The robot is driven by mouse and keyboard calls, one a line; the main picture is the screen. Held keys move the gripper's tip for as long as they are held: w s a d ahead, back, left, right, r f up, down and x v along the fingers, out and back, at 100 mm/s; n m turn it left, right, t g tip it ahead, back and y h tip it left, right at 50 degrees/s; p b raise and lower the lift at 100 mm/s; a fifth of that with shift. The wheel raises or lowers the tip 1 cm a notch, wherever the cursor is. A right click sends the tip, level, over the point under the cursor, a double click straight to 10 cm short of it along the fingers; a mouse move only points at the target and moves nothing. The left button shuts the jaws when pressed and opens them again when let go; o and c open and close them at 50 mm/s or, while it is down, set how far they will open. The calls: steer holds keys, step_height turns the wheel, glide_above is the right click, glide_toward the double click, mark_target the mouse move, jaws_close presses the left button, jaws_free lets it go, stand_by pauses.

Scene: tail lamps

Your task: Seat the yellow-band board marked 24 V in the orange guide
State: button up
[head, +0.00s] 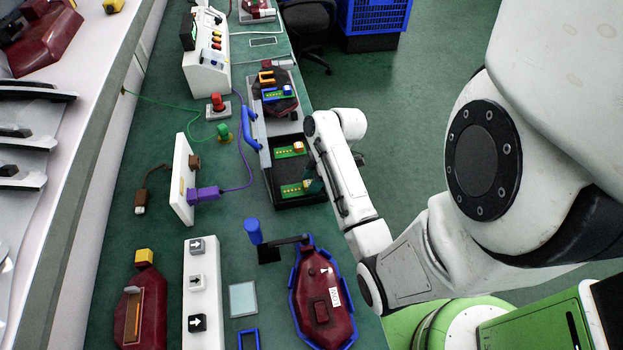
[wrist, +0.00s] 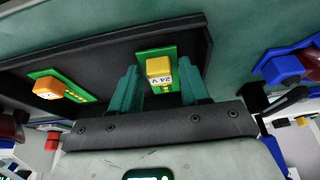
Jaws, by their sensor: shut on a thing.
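The green board with the yellow block marked 24 V (wrist: 158,67) is between my gripper's two teal fingers in the wrist view. My gripper (wrist: 159,85) is shut on it. In the head view the board (head: 291,189) shows at the near end of the black tray (head: 291,203), with my gripper (head: 313,184) at its right end, partly hidden by my arm. I cannot tell whether the board is clear of the tray floor. The orange guide (head: 266,77) is on the dark red lamp housing beyond the tray, behind a blue guide (head: 272,96) that holds a green board.
A green board with an orange block (wrist: 46,88) lies in the same tray. Blue handles (head: 250,128) stand left of the tray. A purple connector (head: 203,194), red button (head: 217,103) and control box (head: 207,55) are further left. A lamp housing (head: 325,300) lies nearer.

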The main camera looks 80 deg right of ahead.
steer(key=shift+f, duration=0.2)
steer(key=o, duration=1)
steer(key=shift+o, duration=0.2)
steer(key=shift+f+b, duration=0.1)
steer(key=shift+b, duration=0.25)
